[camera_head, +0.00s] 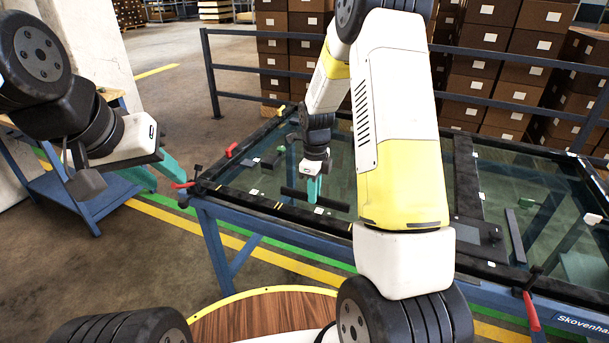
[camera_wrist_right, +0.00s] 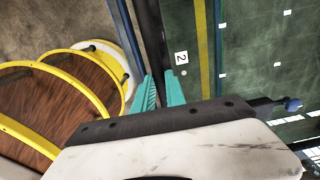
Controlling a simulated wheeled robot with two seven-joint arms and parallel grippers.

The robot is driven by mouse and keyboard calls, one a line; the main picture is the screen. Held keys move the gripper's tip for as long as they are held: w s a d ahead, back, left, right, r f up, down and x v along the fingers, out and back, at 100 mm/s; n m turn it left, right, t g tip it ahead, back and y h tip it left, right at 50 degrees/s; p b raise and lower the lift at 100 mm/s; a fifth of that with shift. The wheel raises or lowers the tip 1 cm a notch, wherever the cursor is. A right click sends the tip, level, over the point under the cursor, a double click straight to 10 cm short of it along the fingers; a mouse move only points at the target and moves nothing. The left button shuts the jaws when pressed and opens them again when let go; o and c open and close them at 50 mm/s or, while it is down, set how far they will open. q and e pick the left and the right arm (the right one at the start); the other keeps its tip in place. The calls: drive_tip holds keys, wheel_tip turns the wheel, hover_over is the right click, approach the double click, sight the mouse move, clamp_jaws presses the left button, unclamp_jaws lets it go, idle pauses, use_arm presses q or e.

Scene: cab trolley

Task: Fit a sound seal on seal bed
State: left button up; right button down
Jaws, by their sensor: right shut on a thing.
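My right gripper (camera_head: 314,190) is over the left glass pane, its teal fingers shut on a long black strip (camera_head: 335,205), which looks like a seal. In the right wrist view, the strip (camera_wrist_right: 150,30) runs between the fingers (camera_wrist_right: 163,92). I cannot tell whether it touches anything below. The black frame border (camera_head: 262,203), which may be the seal bed, runs along the pane's near edge. In the right wrist view a white tag marked 2 (camera_wrist_right: 181,57) lies beside the strip. My left gripper (camera_head: 168,188) is open and empty, left of the frame's corner.
A blue trolley (camera_head: 212,235) carries the glass panes, with red clamps (camera_head: 232,150) at its edges. A dark strip (camera_head: 272,158) lies on the left pane and another (camera_head: 518,235) on the right. Railings and stacked brown boxes (camera_head: 500,40) stand behind. My right arm hides the middle.

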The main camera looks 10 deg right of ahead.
drive_tip(key=shift+f, duration=2.65)
drive_tip(key=c, duration=1.3)
unclamp_jaws()
